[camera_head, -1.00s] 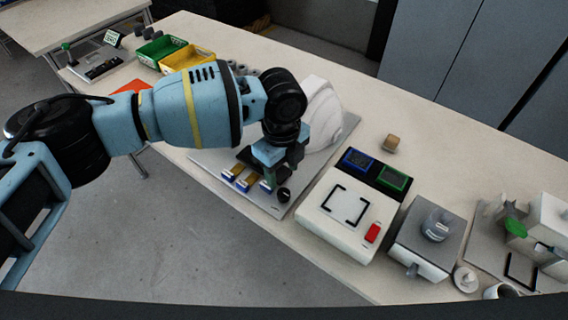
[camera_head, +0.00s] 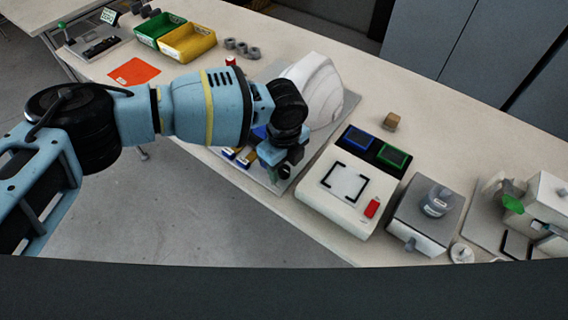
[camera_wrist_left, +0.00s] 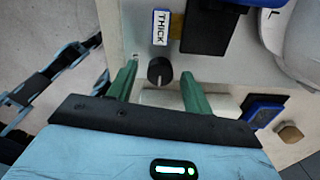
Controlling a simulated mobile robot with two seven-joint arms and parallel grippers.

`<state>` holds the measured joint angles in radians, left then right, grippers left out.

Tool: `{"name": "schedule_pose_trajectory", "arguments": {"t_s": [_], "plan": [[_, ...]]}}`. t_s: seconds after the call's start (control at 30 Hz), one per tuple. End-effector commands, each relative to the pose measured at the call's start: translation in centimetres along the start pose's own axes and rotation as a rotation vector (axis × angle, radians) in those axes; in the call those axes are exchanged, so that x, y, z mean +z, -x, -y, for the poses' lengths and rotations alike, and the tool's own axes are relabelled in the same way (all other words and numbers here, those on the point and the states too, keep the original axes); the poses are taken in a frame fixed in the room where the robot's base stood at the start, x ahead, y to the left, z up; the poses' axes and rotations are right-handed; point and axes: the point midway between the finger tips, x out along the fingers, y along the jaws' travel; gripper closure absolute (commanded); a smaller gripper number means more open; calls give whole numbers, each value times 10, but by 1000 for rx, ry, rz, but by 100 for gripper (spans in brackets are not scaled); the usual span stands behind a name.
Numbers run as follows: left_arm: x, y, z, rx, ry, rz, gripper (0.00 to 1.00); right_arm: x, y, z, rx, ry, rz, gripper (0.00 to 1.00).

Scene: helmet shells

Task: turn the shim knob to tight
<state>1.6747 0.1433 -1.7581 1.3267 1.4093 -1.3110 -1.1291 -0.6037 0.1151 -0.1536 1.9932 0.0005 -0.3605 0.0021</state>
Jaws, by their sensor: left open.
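The shim knob (camera_wrist_left: 160,70) is a small round black knob with a pale pointer mark, on the grey plate (camera_wrist_left: 215,68). My left gripper (camera_wrist_left: 158,76) is open. In the left wrist view, its two green fingers stand on either side of the knob, with a gap visible on each side. In the head view, the left gripper (camera_head: 284,165) is over the plate's near corner, where it largely hides the knob. A label reading THICK (camera_wrist_left: 160,28) is beside the knob. My right gripper is not in view.
A white helmet shell (camera_head: 318,88) stands on the plate behind the gripper. A white device (camera_head: 340,208) with blue and green screens is close to the right. Yellow (camera_head: 188,44) and green bins are at the back left. The table's front edge is close to the knob.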

Motion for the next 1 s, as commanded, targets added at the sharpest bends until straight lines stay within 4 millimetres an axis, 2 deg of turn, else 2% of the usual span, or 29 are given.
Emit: {"name": "schedule_pose_trajectory", "arguments": {"t_s": [0.27,0.6,1.0], "plan": [[0,-2,0,0,0,0,49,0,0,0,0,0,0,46],[0,-2,0,0,0,0,93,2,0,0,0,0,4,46],[0,-3,-1,1,-72,-2,94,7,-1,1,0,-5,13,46]]}}
